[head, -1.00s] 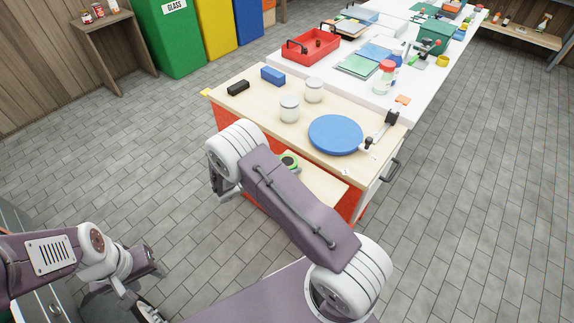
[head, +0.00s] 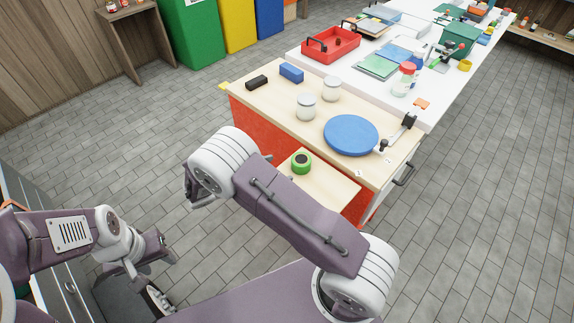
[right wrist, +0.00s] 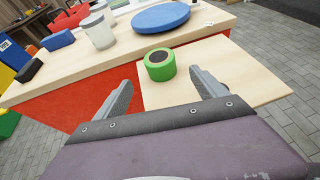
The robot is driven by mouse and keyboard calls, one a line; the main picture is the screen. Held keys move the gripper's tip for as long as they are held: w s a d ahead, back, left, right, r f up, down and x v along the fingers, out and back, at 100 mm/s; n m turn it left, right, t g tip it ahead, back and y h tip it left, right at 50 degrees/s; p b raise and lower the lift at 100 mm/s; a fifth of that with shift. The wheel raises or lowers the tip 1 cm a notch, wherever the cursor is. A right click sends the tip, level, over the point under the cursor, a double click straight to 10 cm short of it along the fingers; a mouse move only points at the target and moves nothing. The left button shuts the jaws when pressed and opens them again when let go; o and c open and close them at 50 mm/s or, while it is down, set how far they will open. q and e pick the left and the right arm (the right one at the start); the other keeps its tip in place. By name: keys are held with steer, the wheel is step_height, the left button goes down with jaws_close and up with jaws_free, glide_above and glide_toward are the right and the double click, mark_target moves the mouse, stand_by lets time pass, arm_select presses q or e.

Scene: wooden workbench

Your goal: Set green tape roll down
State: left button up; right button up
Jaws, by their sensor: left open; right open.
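A green tape roll (head: 301,162) with a dark core lies flat on a pale wooden board (head: 335,189) that juts out from the workbench front, below the top. It also shows in the right wrist view (right wrist: 160,65). My right gripper (right wrist: 162,78) is open and empty, its two fingers apart on the near side of the roll, with the roll standing clear beyond them. In the head view its fingers are hidden behind my right arm. My left gripper (head: 158,298) is open, low at the left, far from the roll.
The workbench top (head: 275,105) holds a blue disc (head: 351,135), two whitish jars (head: 306,106), a blue block (head: 291,72) and a black block (head: 256,82). A red tray (head: 331,44) stands on the white table behind. The floor at left is clear.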

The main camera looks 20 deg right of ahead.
steer(key=shift+s+a+r, duration=0.1)
steer(key=shift+a, duration=0.2)
steer(key=s+d+m+g+y, duration=0.1)
steer(key=s+m, duration=0.1)
steer(key=s+d+m+g+y, duration=0.1)
steer(key=s+m, duration=0.1)
steer(key=s, duration=0.1)
steer(key=s+d+m+g+y, duration=0.1)
steer(key=s+m+g+y, duration=0.1)
steer(key=shift+s+d, duration=0.1)
steer(key=shift+s, duration=0.05)
steer(key=s+m+y, duration=0.2)
steer(key=s+m, duration=0.1)
steer(key=s+m+g+y, duration=0.1)
steer(key=shift+s+a+r+y, duration=0.1)
steer(key=shift+s+a+y, duration=0.2)
steer(key=shift+y, duration=0.1)
steer(key=shift+s+a+r+m+t+y, duration=0.5)
steer(key=shift+m+y, duration=0.45)
steer(key=shift+m, duration=0.9)
steer(key=shift+s+a+r+m+t+y, duration=0.45)
steer(key=shift+s+m+y, duration=0.4)
steer(key=shift+m, duration=0.95)
steer(key=shift+s+a+r+m+t+y, duration=0.45)
steer(key=shift+m+y, duration=0.55)
steer(key=shift+m, duration=0.85)
